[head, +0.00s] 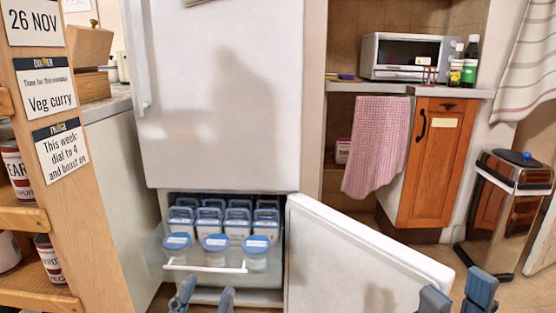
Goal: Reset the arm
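My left gripper (204,292) shows at the bottom edge of the head view, below the freezer drawer (205,267). Its two blue-grey fingers stand apart with nothing between them. My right gripper (456,294) shows at the bottom right, by the lower corner of the open freezer door (355,262). Its fingers are also apart and empty. Only the fingers of both grippers show; the arms are out of frame below. Whether the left gripper touches the drawer front is not clear, but its fingers are below the white handle (205,268).
The drawer is pulled out and holds several blue-lidded tubs (215,243). The upper fridge door (230,100) is shut. A wooden shelf (75,200) with notes stands left. A wooden cupboard (432,170), pink towel (376,147) and metal bin (505,210) stand right.

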